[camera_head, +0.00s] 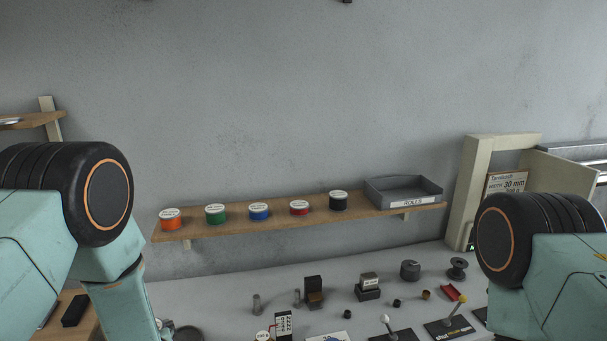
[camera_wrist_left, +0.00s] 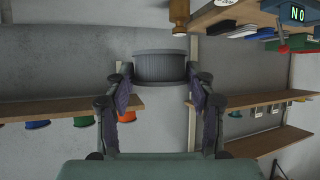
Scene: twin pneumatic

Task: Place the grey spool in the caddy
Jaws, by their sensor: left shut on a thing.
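The grey spool (camera_wrist_left: 160,67), a ribbed grey cylinder with a rim, is held between the fingers of my left gripper (camera_wrist_left: 160,82) in the left wrist view. The head view shows only the left arm at the left edge, with its gripper and the spool out of frame. A grey open tray (camera_head: 403,188) with a white label reading like "ROLLS" stands at the right end of the wall shelf and appears to be the caddy. Its visible inside looks empty. My right arm shows at the right edge of the head view, but its gripper is out of frame.
The wooden shelf (camera_head: 270,226) carries orange (camera_head: 170,219), green (camera_head: 215,214), blue (camera_head: 259,212), red (camera_head: 299,208) and black (camera_head: 338,201) spools left of the tray. Below, the grey bench (camera_head: 230,284) holds several small parts. A pale frame (camera_head: 466,190) stands right of the tray.

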